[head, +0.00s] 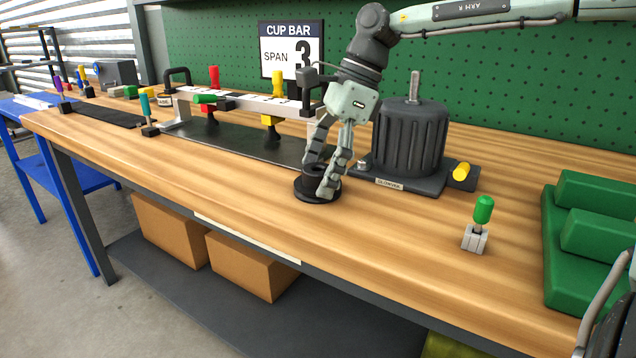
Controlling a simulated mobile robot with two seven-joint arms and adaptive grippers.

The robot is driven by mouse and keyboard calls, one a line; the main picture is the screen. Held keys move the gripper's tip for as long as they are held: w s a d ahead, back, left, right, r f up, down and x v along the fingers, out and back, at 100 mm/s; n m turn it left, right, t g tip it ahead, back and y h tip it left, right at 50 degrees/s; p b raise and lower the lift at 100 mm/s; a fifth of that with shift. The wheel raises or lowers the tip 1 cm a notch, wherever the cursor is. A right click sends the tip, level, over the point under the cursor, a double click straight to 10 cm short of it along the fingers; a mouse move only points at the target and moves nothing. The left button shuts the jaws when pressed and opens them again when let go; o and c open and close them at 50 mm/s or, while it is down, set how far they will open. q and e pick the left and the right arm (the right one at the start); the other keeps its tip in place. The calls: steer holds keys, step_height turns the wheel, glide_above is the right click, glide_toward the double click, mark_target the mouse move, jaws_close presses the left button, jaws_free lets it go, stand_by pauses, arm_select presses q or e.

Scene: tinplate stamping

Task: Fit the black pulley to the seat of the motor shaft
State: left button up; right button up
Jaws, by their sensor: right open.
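The black pulley (316,186) lies flat on the wooden bench near its front edge. My right gripper (318,183) points down at it, with its open fingers around the pulley's raised hub. I cannot tell whether the fingers touch it. The dark ribbed motor (408,140) stands upright on a grey base plate behind and to the right of the pulley. Its bare metal shaft (413,87) points up from the top. The seat on the shaft is too small to make out. My left gripper is not in view.
A white bar fixture (250,104) with red, green and yellow handles stands left of the motor. A green-handled clamp (480,225) and a green tray (566,297) are to the right. A "CUP BAR SPAN 3" sign (291,50) is behind.

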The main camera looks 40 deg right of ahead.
steer(key=c, duration=1.7)
steer(key=shift+w+r, duration=0.1)
steer(key=shift+r, duration=0.15)
